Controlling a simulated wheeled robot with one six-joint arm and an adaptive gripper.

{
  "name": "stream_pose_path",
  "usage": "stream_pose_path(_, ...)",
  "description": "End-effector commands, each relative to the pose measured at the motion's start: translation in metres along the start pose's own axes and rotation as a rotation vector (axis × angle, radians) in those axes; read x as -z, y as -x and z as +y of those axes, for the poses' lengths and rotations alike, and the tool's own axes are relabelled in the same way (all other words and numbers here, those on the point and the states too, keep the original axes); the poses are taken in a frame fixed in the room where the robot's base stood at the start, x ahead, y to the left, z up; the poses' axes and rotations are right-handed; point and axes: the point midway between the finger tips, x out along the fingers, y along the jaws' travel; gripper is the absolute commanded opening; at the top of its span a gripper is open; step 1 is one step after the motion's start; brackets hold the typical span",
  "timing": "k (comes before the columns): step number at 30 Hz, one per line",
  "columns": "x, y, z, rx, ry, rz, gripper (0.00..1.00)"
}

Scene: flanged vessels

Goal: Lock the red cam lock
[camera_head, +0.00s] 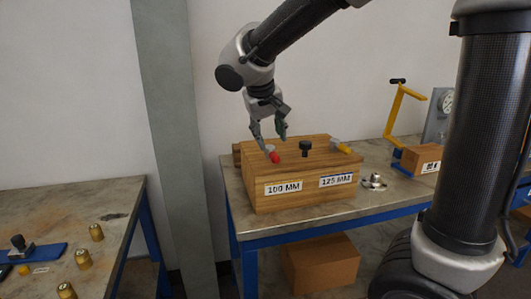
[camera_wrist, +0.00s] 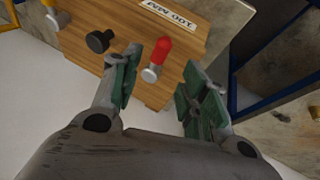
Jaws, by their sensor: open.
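The red cam lock (camera_head: 274,157) is on top of a wooden box (camera_head: 262,203), near its left end above the "100 MM" label. In the wrist view the red cam lock (camera_wrist: 160,54) shows a red handle on a pale metal base, lying between and beyond my fingertips. My gripper (camera_head: 270,138) is open, pointing down just over the lock. In the wrist view my gripper (camera_wrist: 160,85) has its two green-padded fingers apart with nothing between the pads. I cannot tell whether a finger touches the lock.
A black knob (camera_head: 305,148) and a yellow-handled lock (camera_head: 341,147) stand further right on the box. The box rests on a blue-framed table (camera_head: 300,220). A small metal flange (camera_head: 374,181) and a yellow-handled device (camera_head: 396,110) are to its right. A grey pillar (camera_head: 170,120) stands left.

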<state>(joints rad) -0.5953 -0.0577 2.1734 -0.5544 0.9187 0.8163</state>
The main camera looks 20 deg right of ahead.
Motion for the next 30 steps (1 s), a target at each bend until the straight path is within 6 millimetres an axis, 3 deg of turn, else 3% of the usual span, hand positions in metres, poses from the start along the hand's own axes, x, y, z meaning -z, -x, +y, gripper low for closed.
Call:
stream_pose_path(5,0.000,-0.007,0.001,-0.002,-0.079,0.001,0.44)
stream_pose_path(18,-0.001,-0.072,0.001,-0.002,-0.080,-0.002,0.44)
stream_pose_path(29,-0.001,-0.079,0.001,0.000,-0.080,0.000,0.44)
stream_pose_path(30,-0.001,-0.079,0.001,0.000,-0.080,0.000,0.38)
